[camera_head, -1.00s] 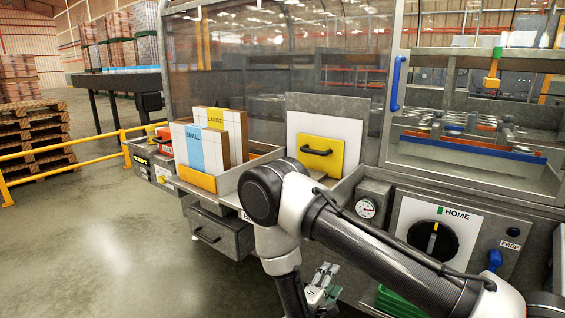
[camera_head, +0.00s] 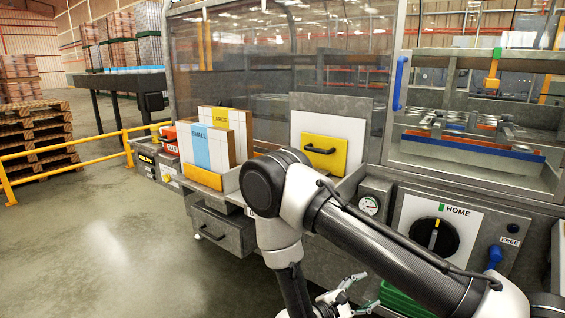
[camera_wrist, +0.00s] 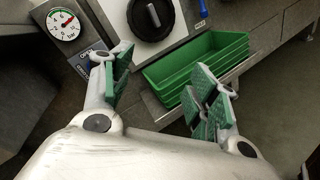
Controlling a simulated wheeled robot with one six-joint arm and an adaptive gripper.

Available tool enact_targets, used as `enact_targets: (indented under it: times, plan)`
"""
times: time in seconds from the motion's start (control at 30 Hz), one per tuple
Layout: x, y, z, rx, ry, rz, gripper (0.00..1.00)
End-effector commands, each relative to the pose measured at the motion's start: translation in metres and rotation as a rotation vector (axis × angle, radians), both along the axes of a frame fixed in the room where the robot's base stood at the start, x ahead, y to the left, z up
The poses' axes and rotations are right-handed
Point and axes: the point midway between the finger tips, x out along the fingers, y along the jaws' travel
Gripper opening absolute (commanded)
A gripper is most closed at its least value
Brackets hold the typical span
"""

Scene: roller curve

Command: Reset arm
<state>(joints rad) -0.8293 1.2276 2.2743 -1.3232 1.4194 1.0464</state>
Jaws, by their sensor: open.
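My gripper (camera_wrist: 168,88) is open and empty in the wrist view, its green-padded fingers spread apart. Behind the gap between them lies a green bin (camera_wrist: 190,62) below the control panel. In the head view my gripper (camera_head: 358,292) shows low at the bottom, partly cut by the frame edge and close to my forearm. My arm is bent in front of the machine.
A black knob (camera_head: 433,237) marked HOME and a gauge (camera_head: 369,205) sit on the machine front. A yellow panel with a handle (camera_head: 322,152) stands behind my elbow. SMALL and LARGE boxes (camera_head: 208,148) stand left. A drawer (camera_head: 222,230) is below; open floor lies left.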

Motion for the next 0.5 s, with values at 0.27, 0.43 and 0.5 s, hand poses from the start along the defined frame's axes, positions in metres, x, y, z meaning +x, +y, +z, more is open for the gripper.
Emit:
enact_targets:
  times: [0.27, 0.43, 0.5]
  plan:
    - [-0.036, -0.043, 0.071, 0.075, 0.193, -0.375, 0.59]
    - [-0.067, -0.064, 0.12, 0.285, 0.288, -0.612, 0.59]
    - [-0.081, -0.069, 0.14, 0.408, 0.313, -0.696, 0.59]
